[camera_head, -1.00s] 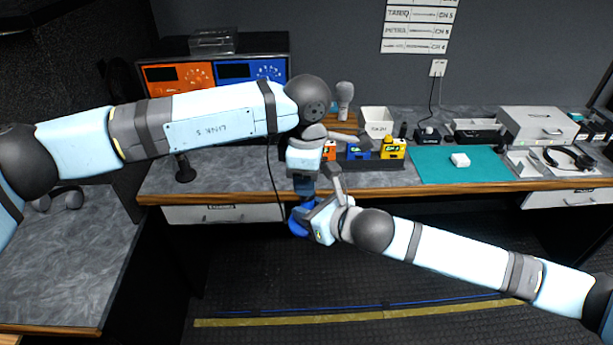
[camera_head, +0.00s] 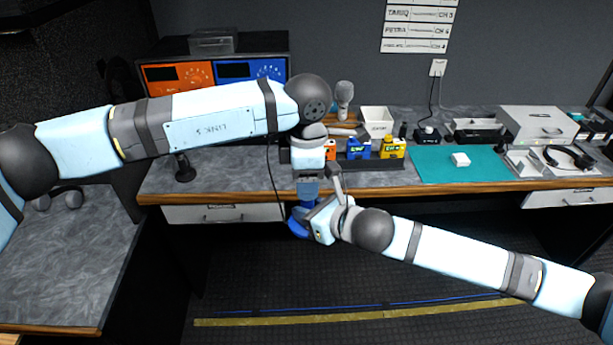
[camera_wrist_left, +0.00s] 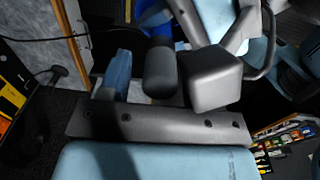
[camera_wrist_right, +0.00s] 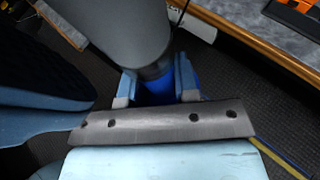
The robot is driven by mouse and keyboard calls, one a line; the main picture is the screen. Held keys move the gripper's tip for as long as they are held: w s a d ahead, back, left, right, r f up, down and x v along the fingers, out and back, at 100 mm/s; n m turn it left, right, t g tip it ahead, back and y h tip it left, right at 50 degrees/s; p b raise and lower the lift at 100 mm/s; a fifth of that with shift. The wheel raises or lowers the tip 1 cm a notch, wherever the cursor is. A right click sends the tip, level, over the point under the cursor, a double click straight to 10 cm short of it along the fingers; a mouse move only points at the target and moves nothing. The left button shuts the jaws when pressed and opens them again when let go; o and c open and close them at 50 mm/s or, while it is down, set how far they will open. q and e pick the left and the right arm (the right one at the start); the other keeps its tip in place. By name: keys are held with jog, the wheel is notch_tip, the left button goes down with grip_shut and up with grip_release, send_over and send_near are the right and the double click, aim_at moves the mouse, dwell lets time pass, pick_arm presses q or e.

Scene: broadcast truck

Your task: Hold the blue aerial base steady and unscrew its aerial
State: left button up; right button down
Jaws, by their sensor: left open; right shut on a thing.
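The blue aerial base (camera_head: 298,228) is held in the air in front of the bench's front edge. My right gripper (camera_wrist_right: 158,90) is shut on it, with the blue showing between its fingers in the right wrist view. My left gripper (camera_head: 307,192) is directly above, pointing down. In the left wrist view its jaws are open, with the dark, round-ended aerial (camera_wrist_left: 160,70) standing between them. A blue part of the base (camera_wrist_left: 155,18) shows beyond it. In the head view the aerial is hidden by my left gripper.
The bench (camera_head: 230,180) runs behind my grippers. On it stand a blue unit (camera_head: 358,149), a yellow unit (camera_head: 392,149), a white bin (camera_head: 377,121) and a teal mat (camera_head: 440,170). Dark floor lies open below my right arm.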

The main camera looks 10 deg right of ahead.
pick_arm(q)
notch_tip(320, 180, up, 4)
jog(key=shift+o, duration=0.5)
jog(key=shift+r, duration=0.25)
notch_tip(320, 180, up, 8)
jog(key=a+h, duration=0.1)
jog(key=f, duration=0.8)
jog(key=d+f, duration=0.1)
jog(key=f, duration=0.3)
jog(key=shift+d, duration=0.1)
jog(key=shift+r, duration=0.1)
jog(key=shift+c, duration=0.3)
jog(key=c, duration=1)
jog(key=shift+n, duration=1.1)
jog(key=shift+c, duration=0.3)
jog(key=shift+r, duration=0.2)
